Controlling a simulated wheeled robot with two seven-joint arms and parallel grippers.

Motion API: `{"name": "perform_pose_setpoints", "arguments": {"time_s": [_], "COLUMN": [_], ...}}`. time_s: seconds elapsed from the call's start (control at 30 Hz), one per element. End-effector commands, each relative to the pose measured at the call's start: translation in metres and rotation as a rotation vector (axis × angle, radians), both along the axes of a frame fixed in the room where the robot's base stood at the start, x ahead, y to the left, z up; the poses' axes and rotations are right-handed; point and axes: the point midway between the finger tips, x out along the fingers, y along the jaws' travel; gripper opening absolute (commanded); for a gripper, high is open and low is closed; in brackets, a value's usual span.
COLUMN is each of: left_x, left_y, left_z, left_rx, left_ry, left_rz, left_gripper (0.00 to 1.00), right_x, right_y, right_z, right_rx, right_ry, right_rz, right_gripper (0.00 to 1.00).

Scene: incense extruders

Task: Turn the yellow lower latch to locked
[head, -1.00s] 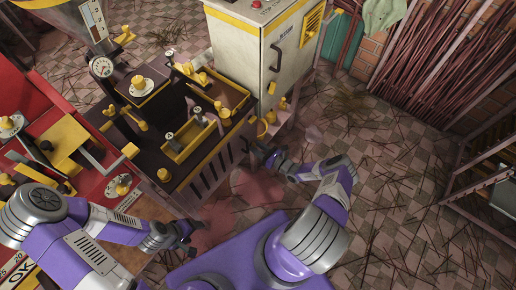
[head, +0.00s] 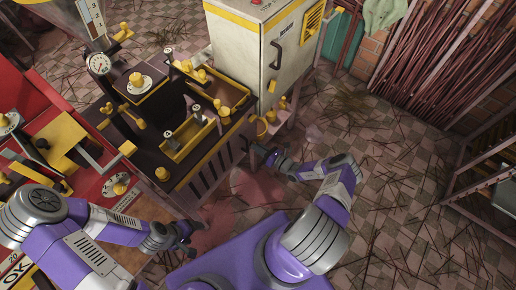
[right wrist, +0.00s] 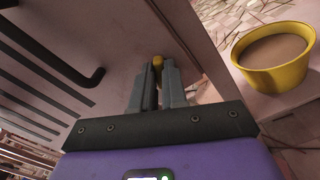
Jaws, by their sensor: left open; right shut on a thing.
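In the right wrist view, a small round yellow knob (right wrist: 158,61), likely the yellow lower latch, shows at the fingertips of my right gripper (right wrist: 155,80). The fingers are shut on it, against a mauve-brown panel. The rest of the latch is hidden, so I cannot tell its setting. In the head view, my right gripper (head: 262,153) is at the right side of the dark machine (head: 205,183), low down; the latch cannot be made out there. My left gripper (head: 190,243) is open and empty in front of the machine, away from the latch.
A yellow bowl of brown stuff (right wrist: 274,55) stands to the right of my right gripper. A white cabinet (head: 275,55) stands behind. Open floor (head: 390,200) lies to the right, strewn with sticks.

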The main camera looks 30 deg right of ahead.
Motion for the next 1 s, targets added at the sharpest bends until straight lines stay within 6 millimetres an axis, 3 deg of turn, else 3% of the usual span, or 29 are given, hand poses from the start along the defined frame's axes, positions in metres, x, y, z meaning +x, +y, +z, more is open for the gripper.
{"name": "perform_pose_setpoints", "arguments": {"time_s": [1.0], "left_x": [0.0], "left_y": [0.0], "left_z": [-0.0052], "left_rx": [0.0], "left_ry": [0.0], "left_rz": [0.0], "left_gripper": [0.66], "right_x": [0.0006], "right_y": [-0.0012], "right_z": [-0.003], "right_rx": [0.841], "right_ry": [0.348], "right_rz": [0.002], "right_gripper": [0.0]}}
